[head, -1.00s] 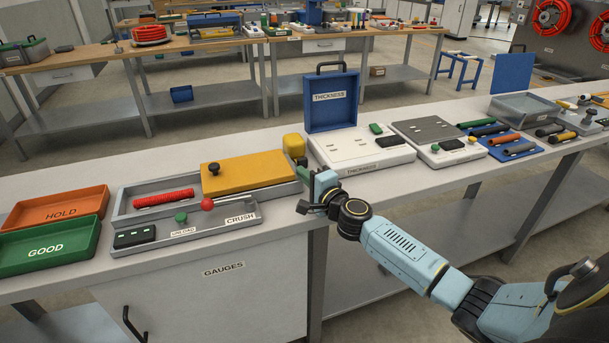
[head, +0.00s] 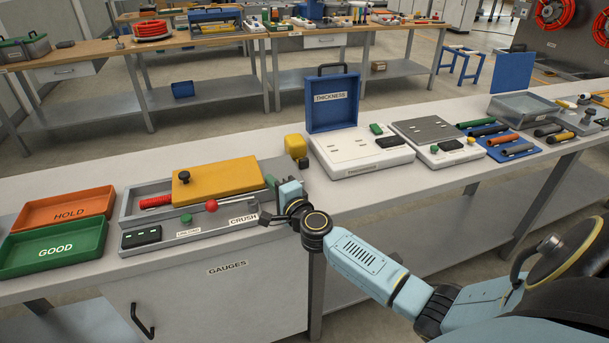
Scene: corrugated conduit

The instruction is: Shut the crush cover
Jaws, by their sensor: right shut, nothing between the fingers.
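The crush cover is a flat yellow plate (head: 222,180) with a black knob (head: 184,176) near its left end. It lies over the grey crush gauge (head: 131,207) and hides part of the red corrugated conduit (head: 156,201). The conduit's left end still shows in the gauge's trough. My right gripper (head: 273,186) is shut and empty at the cover's right end, by the gauge's right side. It appears against the cover's edge, but contact is hard to tell. My left gripper is not in view.
A red ball-topped lever (head: 211,206), a green button (head: 186,218) and a black display (head: 141,236) sit at the gauge's front. Orange HOLD (head: 66,214) and green GOOD (head: 54,251) trays stand left. A yellow block (head: 295,145) and the thickness gauge (head: 362,150) stand right.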

